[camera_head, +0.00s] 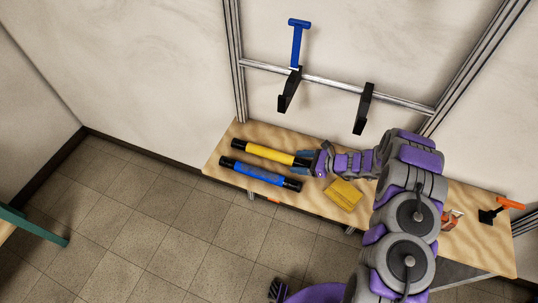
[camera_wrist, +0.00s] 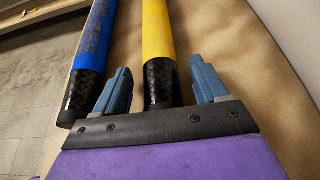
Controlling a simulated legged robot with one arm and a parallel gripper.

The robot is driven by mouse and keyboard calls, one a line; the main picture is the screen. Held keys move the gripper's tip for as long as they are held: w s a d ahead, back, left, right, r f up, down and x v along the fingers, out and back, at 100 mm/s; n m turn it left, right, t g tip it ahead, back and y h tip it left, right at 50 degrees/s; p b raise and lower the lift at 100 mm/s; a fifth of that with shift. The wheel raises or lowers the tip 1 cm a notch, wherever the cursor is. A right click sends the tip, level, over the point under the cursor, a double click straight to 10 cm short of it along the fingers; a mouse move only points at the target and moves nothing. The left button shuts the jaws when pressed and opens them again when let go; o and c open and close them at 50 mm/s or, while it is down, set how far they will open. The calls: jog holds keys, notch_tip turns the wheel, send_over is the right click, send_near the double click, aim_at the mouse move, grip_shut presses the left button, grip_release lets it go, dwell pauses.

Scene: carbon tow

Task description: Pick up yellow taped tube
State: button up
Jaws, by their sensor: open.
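The yellow taped tube (camera_head: 268,153) lies on the wooden shelf, with black carbon ends. It also shows in the wrist view (camera_wrist: 158,30), where its near black end lies between my open fingers. My gripper (camera_head: 305,160) is at the tube's right end in the head view. In the wrist view my gripper (camera_wrist: 163,92) has its blue fingers apart, one on each side of the tube's black end, with gaps on both sides. Whether the fingers are low enough to reach around the tube is hard to tell.
A blue taped tube (camera_head: 258,173) lies beside it, close to my left finger in the wrist view (camera_wrist: 95,35). A yellow cloth-like piece (camera_head: 343,194) lies on the wooden shelf (camera_head: 225,148). Black hooks (camera_head: 364,108) and a blue-handled tool (camera_head: 298,45) are above. An orange-handled tool (camera_head: 508,204) is far right.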

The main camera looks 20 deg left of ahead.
jog(key=shift+x, duration=1.1)
jog(key=shift+d+r, duration=0.1)
jog(key=shift+d, duration=0.65)
jog(key=shift+c, duration=0.4)
jog(key=shift+a, duration=0.7)
jog(key=c, duration=0.8)
jog(key=shift+d, duration=0.3)
jog(key=shift+c, duration=1.3)
jog(key=shift+d, duration=0.2)
jog(key=shift+c, duration=0.2)
